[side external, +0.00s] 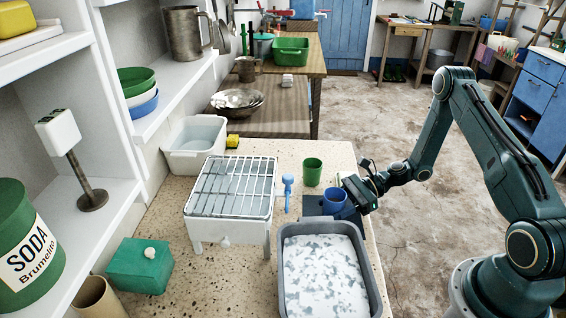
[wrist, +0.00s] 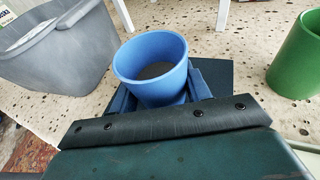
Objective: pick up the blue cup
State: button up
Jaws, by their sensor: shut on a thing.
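The blue cup (side external: 335,201) stands upright at the right side of the stone counter, on or just above a dark blue flat mat (side external: 318,207). My gripper (side external: 352,196) reaches in from the right and is shut on the cup. In the wrist view the blue cup (wrist: 152,68) sits between the fingers, its open top facing the camera with a dark inside bottom. I cannot tell whether the cup's base touches the mat.
A green cup (side external: 312,171) stands just behind the blue cup. A grey basin (side external: 374,275) with white, patchy contents is in front. A white wire-topped rack (side external: 229,188) and a blue-headed brush (side external: 287,181) are to the left. A white tub (side external: 195,142) is farther back.

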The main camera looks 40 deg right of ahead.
notch_tip(320, 180, up, 20)
jog(key=shift+f, duration=0.15)
dwell(0.7)
dwell(0.5)
jog(key=s+a+f+n+g, duration=0.1)
jog(key=s+a+n+g, duration=0.1)
jog(key=s+a+f+n+g, duration=0.2)
jog(key=a+g, duration=0.1)
jog(key=s+a+f+n+g+y, duration=0.1)
jog(key=s+a+f+n+g, duration=0.1)
jog(key=a+g, duration=0.1)
jog(key=shift+s+a+f, duration=0.1)
jog(key=shift+a+f, duration=0.05)
jog(key=shift+a, duration=0.1)
jog(key=s+a+f+n+g+h, duration=0.2)
jog(key=s+a+f+n+g, duration=0.1)
jog(key=s+n+g, duration=0.3)
jog(key=shift+s+a+g+h, duration=0.4)
jog(key=shift+s+a, duration=0.05)
jog(key=shift+s, duration=0.15)
jog(key=shift+d+r+t+h, duration=0.1)
jog(key=shift+r+t+h, duration=0.1)
jog(key=shift+t+h, duration=0.95)
jog(key=shift+r+m+t+h, duration=0.1)
jog(key=shift+m+t+h, duration=0.4)
jog(key=shift+h, duration=1.35)
dwell(0.5)
